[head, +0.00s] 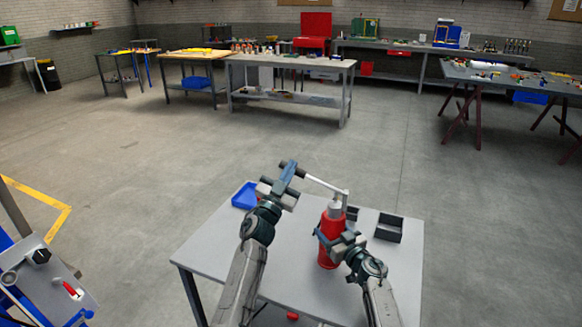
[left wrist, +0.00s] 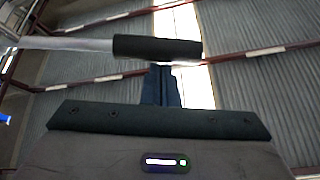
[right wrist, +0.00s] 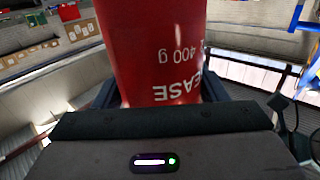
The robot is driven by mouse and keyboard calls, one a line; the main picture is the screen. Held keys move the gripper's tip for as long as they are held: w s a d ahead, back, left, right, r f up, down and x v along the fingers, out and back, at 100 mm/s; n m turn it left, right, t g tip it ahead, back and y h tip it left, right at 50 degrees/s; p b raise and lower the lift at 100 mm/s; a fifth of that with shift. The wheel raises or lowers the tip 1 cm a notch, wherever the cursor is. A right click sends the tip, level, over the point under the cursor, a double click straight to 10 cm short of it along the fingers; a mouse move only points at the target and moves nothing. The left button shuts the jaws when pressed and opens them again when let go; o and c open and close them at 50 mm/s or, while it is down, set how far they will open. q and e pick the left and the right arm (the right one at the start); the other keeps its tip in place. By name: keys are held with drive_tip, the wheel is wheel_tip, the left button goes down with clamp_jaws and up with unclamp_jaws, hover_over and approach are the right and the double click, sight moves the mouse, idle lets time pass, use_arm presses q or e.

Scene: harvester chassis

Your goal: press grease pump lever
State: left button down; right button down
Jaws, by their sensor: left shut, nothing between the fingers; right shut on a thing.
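The grease pump is a red canister (head: 328,252) with a grey head, standing upright on the grey table. Its lever (head: 322,186) is a pale rod reaching up and left from the head. My right gripper (head: 328,240) is shut around the canister; the right wrist view shows the red body (right wrist: 155,45) with white lettering between the fingers. My left gripper (head: 290,178) is shut and empty at the lever's far end. In the left wrist view the black lever grip (left wrist: 157,47) crosses in front of the closed fingertips (left wrist: 161,80). I cannot tell whether they touch.
On the small grey table (head: 215,240) a blue tray (head: 245,196) lies at the back left and a dark box (head: 389,228) stands right of the pump. Cluttered workbenches (head: 290,65) line the back. The floor between is clear.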

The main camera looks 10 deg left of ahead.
use_arm(q)
drive_tip(key=shift+a+f, duration=0.1)
drive_tip(key=shift+f, duration=0.1)
idle(0.3)
wheel_tip(320, 180, down, 10)
drive_tip(key=a, duration=0.1)
drive_tip(key=shift+r, duration=0.15)
idle(0.7)
idle(0.4)
wheel_tip(320, 180, up, 5)
drive_tip(key=a, duration=0.1)
drive_tip(key=s+f, duration=0.5)
drive_tip(key=s, duration=0.4)
drive_tip(key=shift+s, duration=0.15)
drive_tip(key=shift+a, duration=0.1)
